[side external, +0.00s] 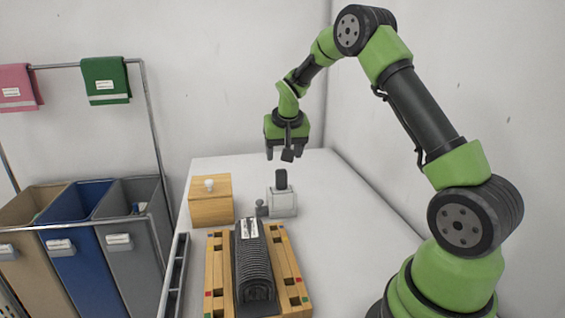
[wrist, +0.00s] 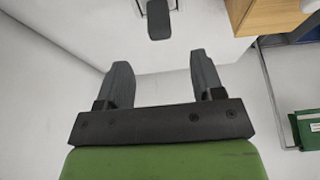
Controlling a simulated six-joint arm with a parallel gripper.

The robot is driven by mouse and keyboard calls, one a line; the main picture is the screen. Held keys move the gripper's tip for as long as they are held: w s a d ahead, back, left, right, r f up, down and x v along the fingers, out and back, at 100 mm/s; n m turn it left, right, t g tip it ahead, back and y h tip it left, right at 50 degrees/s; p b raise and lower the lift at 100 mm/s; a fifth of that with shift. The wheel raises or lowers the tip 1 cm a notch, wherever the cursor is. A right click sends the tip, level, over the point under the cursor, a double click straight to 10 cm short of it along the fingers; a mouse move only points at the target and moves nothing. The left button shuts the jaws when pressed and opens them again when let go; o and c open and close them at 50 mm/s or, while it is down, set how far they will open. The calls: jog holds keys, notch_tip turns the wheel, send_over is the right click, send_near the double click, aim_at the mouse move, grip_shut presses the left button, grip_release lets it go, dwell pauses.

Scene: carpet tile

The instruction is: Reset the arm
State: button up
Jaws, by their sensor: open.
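My gripper (side external: 288,155) hangs at the end of my green and black arm, above the far part of the white table and pointing down. In the wrist view my gripper (wrist: 163,72) has its two dark fingers wide apart, with nothing between them. Below it in the side view stands a small grey-white block with an upright black handle (side external: 281,180). My gripper is above the handle and apart from it. The handle (wrist: 158,20) also shows at the top of the wrist view, beyond the fingertips.
A wooden box (side external: 210,203) with a white knob stands left of the block. In front, a ribbed black piece (side external: 254,268) lies in a wooden frame (side external: 218,262). Fabric bins (side external: 75,265) stand left of the table (side external: 340,200). The table's right side is clear.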

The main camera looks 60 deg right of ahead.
jog(key=shift+s+r, duration=0.1)
jog(key=shift+r, duration=0.2)
jog(key=s+a+r+n+t+y, duration=0.2)
jog(key=s+a+r, duration=0.5)
jog(key=a+r, duration=0.5)
jog(key=s+a+n+t+y, duration=0.1)
jog(key=s+a, duration=0.4)
jog(key=s, duration=0.3)
jog(key=s+a+r+n+t+y, duration=0.1)
jog(key=s+a+n+y, duration=0.1)
jog(key=s+a, duration=0.3)
jog(key=s, duration=0.3)
jog(key=shift+a, duration=0.25)
